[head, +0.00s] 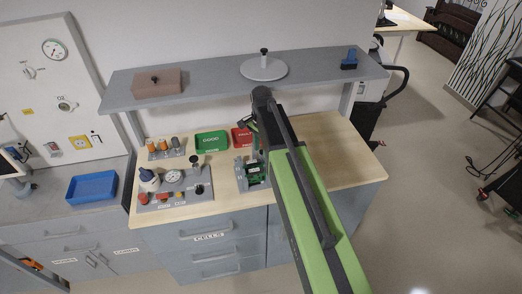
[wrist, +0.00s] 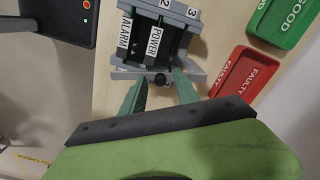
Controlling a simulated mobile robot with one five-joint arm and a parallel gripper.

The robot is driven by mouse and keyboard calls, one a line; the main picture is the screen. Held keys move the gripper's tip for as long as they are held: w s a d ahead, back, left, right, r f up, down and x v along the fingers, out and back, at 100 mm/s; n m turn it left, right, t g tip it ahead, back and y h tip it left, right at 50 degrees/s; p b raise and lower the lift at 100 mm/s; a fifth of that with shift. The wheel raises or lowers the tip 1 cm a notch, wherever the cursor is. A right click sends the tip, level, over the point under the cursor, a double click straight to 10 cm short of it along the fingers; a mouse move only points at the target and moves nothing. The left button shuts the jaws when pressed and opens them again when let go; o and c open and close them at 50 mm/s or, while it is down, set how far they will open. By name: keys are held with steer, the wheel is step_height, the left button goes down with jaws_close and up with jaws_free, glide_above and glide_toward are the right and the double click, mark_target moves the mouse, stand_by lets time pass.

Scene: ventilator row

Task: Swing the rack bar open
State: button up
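The grey rack (wrist: 150,30) stands on the wooden worktop, with slots numbered 2 and 3 and dark modules labelled ALARM and POWER. The grey rack bar (wrist: 128,74) runs across the rack's near side and carries a small black knob (wrist: 160,80). My gripper (wrist: 162,90) is open, with one green finger on each side of the knob. I cannot tell whether either finger touches it. In the head view the rack (head: 241,175) shows beside my arm, which hides part of it; a green circuit board (head: 255,172) is visible there.
A red FAULTY tray (wrist: 243,75) and a green GOOD tray (wrist: 283,20) lie right of the rack. A grey shelf (head: 215,84) spans above the worktop (head: 338,140). Worktop to the right is clear.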

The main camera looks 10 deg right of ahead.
jaws_close()
stand_by(1.2)
